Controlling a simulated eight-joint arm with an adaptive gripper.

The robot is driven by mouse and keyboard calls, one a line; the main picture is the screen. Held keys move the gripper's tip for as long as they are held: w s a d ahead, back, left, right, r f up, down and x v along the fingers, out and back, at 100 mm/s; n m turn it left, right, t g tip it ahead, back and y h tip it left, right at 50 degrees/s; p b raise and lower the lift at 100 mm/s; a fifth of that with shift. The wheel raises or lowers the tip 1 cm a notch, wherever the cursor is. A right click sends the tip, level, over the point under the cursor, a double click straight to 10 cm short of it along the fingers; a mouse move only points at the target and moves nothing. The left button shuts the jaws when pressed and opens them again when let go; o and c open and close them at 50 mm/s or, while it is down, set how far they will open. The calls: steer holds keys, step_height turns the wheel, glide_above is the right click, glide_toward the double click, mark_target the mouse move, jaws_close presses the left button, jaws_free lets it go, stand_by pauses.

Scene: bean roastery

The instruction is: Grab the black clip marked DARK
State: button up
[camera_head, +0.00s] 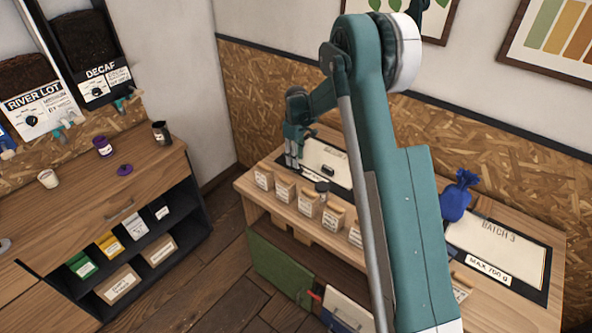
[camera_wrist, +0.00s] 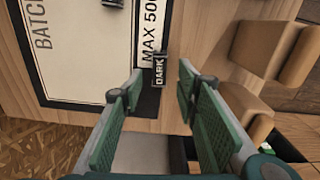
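The black clip marked DARK (camera_wrist: 159,70) lies near the edge of the "MAX 50…" board in the wrist view, its white label facing up. My gripper (camera_wrist: 160,74) is open, with one green-padded finger on each side of the clip in the picture. I see no contact, and cannot tell how far above the clip the fingertips are. In the head view my gripper (camera_head: 292,163) points down over the left end of the wooden table. The DARK clip cannot be made out there.
A black-bordered batch board (camera_wrist: 88,50) lies beside the clip, with another dark object (camera_wrist: 113,3) on it. A blue bag (camera_head: 458,197) stands by the right board (camera_head: 500,247).

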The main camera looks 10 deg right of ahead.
steer(key=shift+w+f, duration=0.15)
steer(key=shift+f, duration=2.35)
steer(key=shift+c, duration=0.3)
steer(key=c, duration=0.7)
